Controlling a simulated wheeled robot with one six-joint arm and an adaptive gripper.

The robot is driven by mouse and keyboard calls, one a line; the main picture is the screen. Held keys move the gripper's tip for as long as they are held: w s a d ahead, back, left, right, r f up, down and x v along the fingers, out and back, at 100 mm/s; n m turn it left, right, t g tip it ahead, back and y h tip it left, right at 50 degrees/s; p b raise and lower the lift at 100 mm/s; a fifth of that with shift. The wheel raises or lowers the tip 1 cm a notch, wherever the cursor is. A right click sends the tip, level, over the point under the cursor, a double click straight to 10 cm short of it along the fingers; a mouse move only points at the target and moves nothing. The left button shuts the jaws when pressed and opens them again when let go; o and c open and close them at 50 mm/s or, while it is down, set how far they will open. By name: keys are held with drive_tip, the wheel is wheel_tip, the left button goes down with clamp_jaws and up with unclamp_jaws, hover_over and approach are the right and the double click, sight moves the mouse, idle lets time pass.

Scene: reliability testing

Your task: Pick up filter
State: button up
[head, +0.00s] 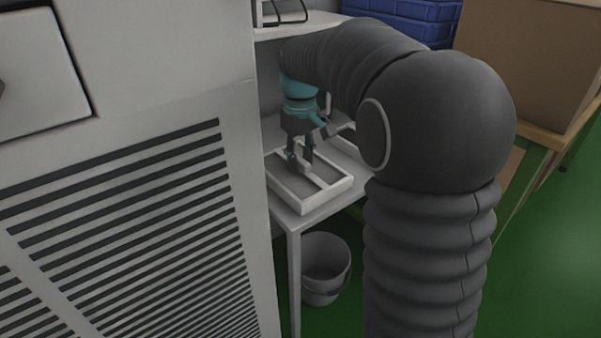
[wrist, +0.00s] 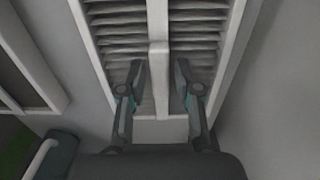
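The filter (head: 322,202) is a white rectangular frame with grey pleats and a centre bar, lying flat on a white table. In the wrist view the filter (wrist: 233,45) is directly beneath my gripper (wrist: 159,70). A raised white grip (wrist: 158,75) on the centre bar stands between my two fingers. A narrow gap shows on each side of it, so my gripper is open and not closed on it. In the head view my gripper (head: 301,158) is low over the filter, with its fingertips near the centre bar.
Another white frame (wrist: 42,72) lies left of the filter in the wrist view. A white cabinet (head: 130,60) with vents is at left in the head view. A bucket (head: 325,270) stands below the table (head: 318,214). Blue crates (head: 415,15) and a cardboard box (head: 530,60) are behind.

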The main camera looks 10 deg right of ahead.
clamp_jaws()
drive_tip(key=shift+r, duration=0.1)
